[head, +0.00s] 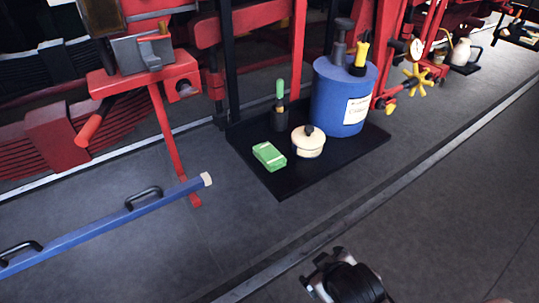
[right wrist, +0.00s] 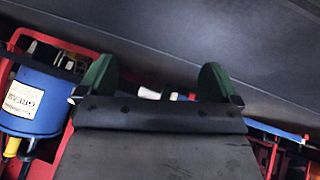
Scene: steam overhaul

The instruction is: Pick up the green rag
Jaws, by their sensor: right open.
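The green rag (head: 269,155), a small folded green block with a pale band, lies on a black mat (head: 286,185) on the floor in the head view. My right gripper (head: 322,266) is at the bottom of the head view, well short of the mat and apart from the rag. In the right wrist view its two green fingers (right wrist: 157,82) stand wide apart with nothing held between them. I cannot make out the rag in the right wrist view. My left gripper is not in view.
A cream lidded pot (head: 308,143) stands right beside the rag. A blue bar with handles (head: 100,224) is at left. Floor between gripper and mat is clear apart from a rail (head: 290,258).

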